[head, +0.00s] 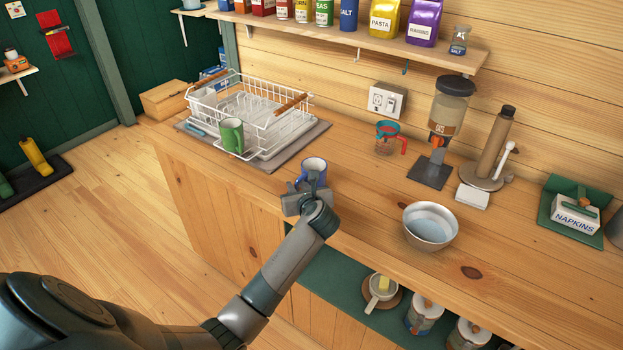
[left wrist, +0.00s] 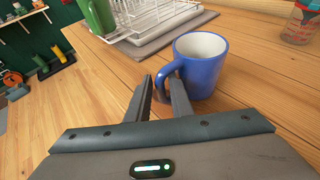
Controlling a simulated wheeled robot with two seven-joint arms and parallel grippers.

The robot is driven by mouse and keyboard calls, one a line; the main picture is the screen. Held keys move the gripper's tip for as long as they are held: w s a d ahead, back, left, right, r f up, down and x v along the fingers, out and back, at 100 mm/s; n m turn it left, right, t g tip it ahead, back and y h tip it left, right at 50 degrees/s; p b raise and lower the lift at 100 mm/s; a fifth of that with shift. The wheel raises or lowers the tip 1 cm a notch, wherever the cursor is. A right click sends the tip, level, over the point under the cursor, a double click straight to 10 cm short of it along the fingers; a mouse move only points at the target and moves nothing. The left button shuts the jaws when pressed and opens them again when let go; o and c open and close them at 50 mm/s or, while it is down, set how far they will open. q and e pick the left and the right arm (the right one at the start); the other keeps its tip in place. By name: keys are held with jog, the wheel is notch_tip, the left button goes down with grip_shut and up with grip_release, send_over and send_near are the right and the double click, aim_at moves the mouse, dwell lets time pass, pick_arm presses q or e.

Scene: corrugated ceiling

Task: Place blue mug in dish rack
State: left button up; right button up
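The blue mug (head: 314,170) stands upright on the wooden counter near its front edge. In the left wrist view the mug (left wrist: 201,62) has its handle turned toward my gripper. My left gripper (left wrist: 162,80) is open, with a gap between its fingers. The handle's outer part lies at the fingertips, between them, and the right finger covers part of it. In the head view my left gripper (head: 308,187) is at the mug's near side. The white wire dish rack (head: 270,128) stands on a grey mat behind and left of the mug. My right gripper is not in view.
A green mug (head: 232,136) is at the rack's front side. A metal bowl (head: 430,226), a measuring cup (head: 388,138) and a dispenser (head: 447,120) stand to the right. A shelf (head: 350,31) with food packages hangs above. Bare counter lies between mug and rack mat.

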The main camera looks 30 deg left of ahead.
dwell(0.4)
pick_arm(q)
grip_shut()
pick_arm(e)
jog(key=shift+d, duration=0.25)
pick_arm(q)
jog(key=shift+w+r, duration=0.1)
jog(key=shift+r, duration=0.05)
